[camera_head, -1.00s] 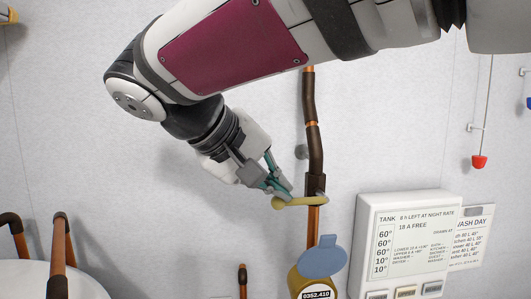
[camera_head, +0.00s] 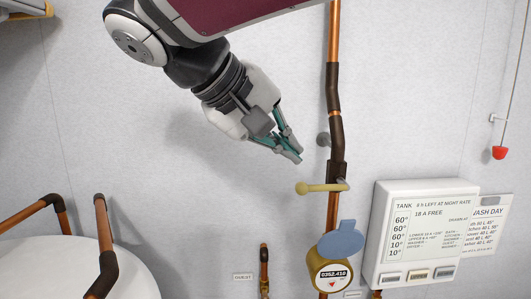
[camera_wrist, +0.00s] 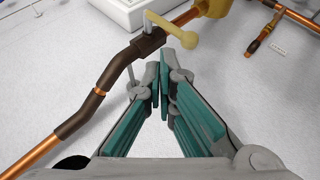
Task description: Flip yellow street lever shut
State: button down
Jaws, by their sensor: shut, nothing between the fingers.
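The yellow lever (camera_head: 318,188) sits on a dark valve body (camera_head: 337,172) on the vertical copper pipe. It points left, across the pipe, and ends in a round knob. In the wrist view the lever (camera_wrist: 172,30) lies beyond my fingertips, with its knob towards the right. My gripper (camera_head: 294,157) is shut and empty, above and left of the lever knob, with a small gap between them in the picture. In the wrist view my gripper (camera_wrist: 163,92) has its fingertips close together, with nothing between them.
A round brass meter (camera_head: 330,272) with a raised blue lid (camera_head: 341,240) is below the lever. A white tank panel (camera_head: 420,235) is at right. A white tank (camera_head: 70,270) with copper pipes is at lower left. The wall left of the lever is clear.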

jog(key=s+a+r, duration=0.2)
jog(key=a, duration=0.3)
jog(key=shift+s+r, duration=0.2)
jog(key=shift+s, duration=0.2)
jog(key=s+d+f+m+y, duration=0.1)
jog(key=s+d+f+y, duration=0.3)
jog(key=s+d+f, duration=0.3)
jog(key=s+d+f+m+g+y, duration=0.1)
jog(key=s+d+f+y, duration=0.3)
jog(key=s+d+f, duration=0.3)
jog(key=d+f, duration=0.4)
jog(key=f, duration=0.3)
jog(key=shift+d+f+m, duration=0.15)
jog(key=shift+d+m, duration=0.1)
jog(key=shift+m, duration=0.05)
jog(key=shift+s, duration=0.15)
